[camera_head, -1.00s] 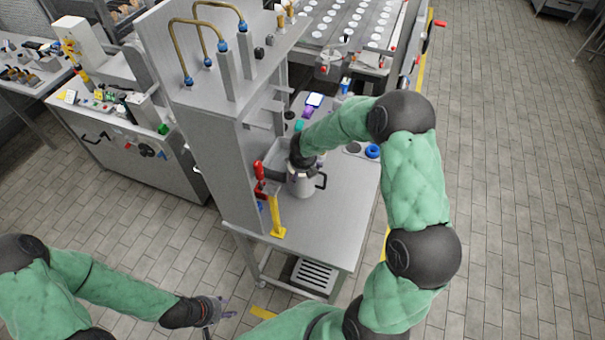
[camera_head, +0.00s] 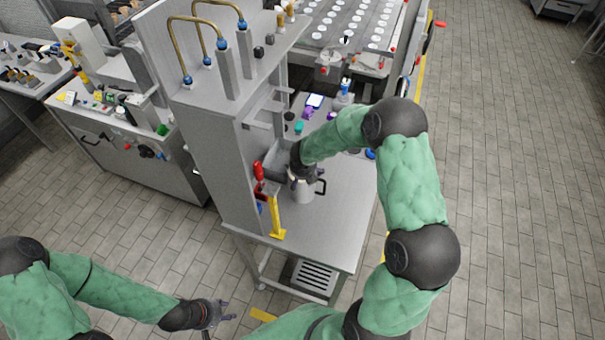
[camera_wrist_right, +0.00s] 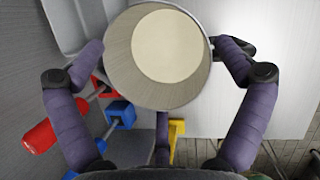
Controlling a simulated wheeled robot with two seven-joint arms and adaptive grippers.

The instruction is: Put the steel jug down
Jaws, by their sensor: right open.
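The steel jug (camera_head: 303,193) is upright at the worktop (camera_head: 325,225), with its dark handle to the right; it appears to stand on the surface. In the right wrist view I look down into the jug (camera_wrist_right: 118,62), with a pale round disc inside. My right gripper (camera_head: 299,172) is over the jug and hides part of its top. In the right wrist view its purple fingers (camera_wrist_right: 158,48) are spread on both sides of the jug, the right one near the handle. My left gripper (camera_head: 228,311) is open and empty over the floor, away from the worktop.
A red-handled clamp (camera_head: 259,171) and a yellow bracket (camera_head: 276,217) stand just left of the jug. A grey tray (camera_wrist_right: 82,22) is close behind it. Small coloured items lie at the worktop's back. The front of the worktop is clear.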

